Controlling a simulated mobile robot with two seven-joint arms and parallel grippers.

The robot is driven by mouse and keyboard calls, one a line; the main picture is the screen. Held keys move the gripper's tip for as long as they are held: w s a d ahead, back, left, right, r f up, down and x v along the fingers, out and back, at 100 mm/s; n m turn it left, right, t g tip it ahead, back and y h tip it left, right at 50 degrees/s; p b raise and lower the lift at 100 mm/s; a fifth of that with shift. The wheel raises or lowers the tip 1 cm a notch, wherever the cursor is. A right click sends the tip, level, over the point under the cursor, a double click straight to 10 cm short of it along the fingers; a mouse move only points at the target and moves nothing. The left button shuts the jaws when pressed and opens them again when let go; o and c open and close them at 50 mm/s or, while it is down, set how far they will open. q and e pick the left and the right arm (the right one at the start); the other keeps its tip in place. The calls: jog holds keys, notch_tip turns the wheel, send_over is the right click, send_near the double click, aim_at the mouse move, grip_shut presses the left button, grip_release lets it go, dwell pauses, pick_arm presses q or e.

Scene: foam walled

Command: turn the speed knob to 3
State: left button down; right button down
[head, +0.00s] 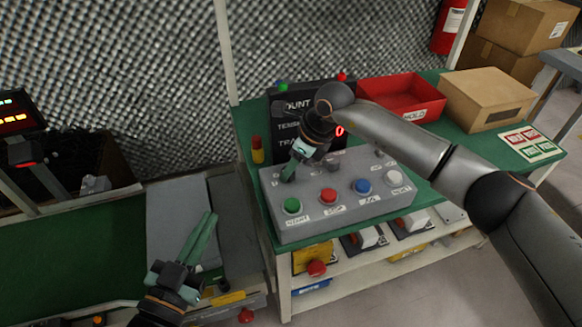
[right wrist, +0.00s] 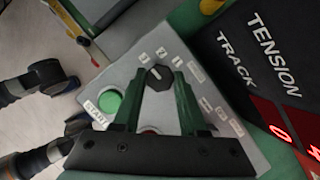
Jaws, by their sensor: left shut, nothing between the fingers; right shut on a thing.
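The grey control box (head: 335,225) stands on the green table. The dark speed knob (right wrist: 157,78) is on its top, near the green button (right wrist: 108,104). Small white number tags surround the knob; I cannot read for certain which one it points at. My right gripper (head: 289,172) reaches down to the box's back left corner. In the right wrist view its green fingers (right wrist: 157,84) are shut on the knob, one on each side. The knob is hidden by the gripper in the head view. My left gripper (head: 209,216) is shut and empty, left of the box and apart from it.
Green, red (head: 328,195), blue (head: 362,186) and white buttons line the box's front. A dark display (head: 283,104) stands behind it. A red bin (head: 405,95) and a cardboard box (head: 487,98) stand behind right. A yellow and red post (head: 257,150) is close left.

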jog(key=shift+c, duration=2.2)
grip_release()
jog(key=shift+d+r, duration=0.1)
jog(key=shift+r, duration=0.1)
pick_arm(q)
notch_tip(320, 180, down, 12)
jog(key=s+n+g+y+p, duration=0.1)
jog(key=s+g+p, duration=0.1)
jog(key=g, duration=0.3)
jog(key=shift+s+a+r+n+y, duration=0.15)
jog(key=shift+s+r+n+y, duration=0.1)
jog(key=shift+s+n+y, duration=0.15)
pick_arm(e)
jog(key=v, duration=1.2)
pick_arm(q)
jog(key=shift+w, duration=0.1)
